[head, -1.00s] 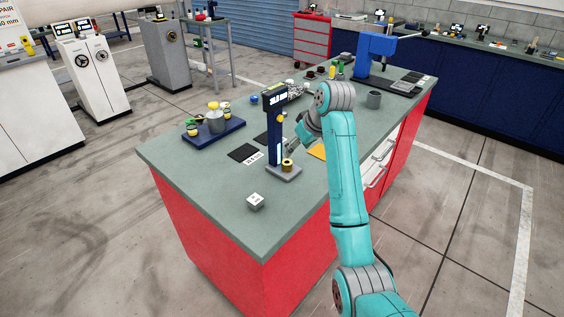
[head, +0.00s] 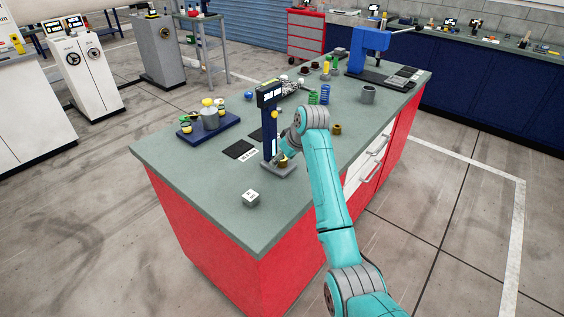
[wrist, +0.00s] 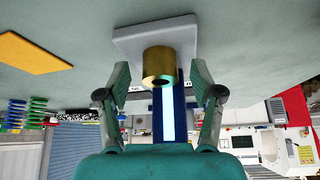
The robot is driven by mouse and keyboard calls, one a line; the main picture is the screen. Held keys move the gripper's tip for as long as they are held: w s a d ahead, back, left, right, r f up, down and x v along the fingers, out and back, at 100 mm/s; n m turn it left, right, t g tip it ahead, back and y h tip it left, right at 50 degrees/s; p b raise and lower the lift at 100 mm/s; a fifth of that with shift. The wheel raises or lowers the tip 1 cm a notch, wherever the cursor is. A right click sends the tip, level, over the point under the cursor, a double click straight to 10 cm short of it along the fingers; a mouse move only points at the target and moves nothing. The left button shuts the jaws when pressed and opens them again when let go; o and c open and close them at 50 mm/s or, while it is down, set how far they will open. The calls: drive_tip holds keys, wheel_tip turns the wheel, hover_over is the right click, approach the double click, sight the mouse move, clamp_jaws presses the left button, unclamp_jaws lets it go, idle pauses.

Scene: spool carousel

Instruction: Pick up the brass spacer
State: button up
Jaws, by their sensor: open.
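The brass spacer (head: 284,162) is a short gold cylinder on the light grey base (head: 272,168) of a dark blue upright gauge (head: 269,130). The wrist view shows the spacer (wrist: 159,64) near the picture's middle, with a dark hole in its end, and the pale base (wrist: 150,36) beyond it. My gripper (wrist: 159,76) is open, with one finger to each side of the spacer and a visible gap at both sides. In the head view my wrist partly hides the gripper and the spacer's upper part.
A small white-topped block (head: 250,198) stands near the front of the bench. Another brass-coloured ring (head: 337,128) and coil springs (head: 325,94) stand behind my arm. An orange pad (wrist: 32,52) lies flat nearby.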

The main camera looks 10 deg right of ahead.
clamp_jaws()
drive_tip(key=shift+r, duration=0.15)
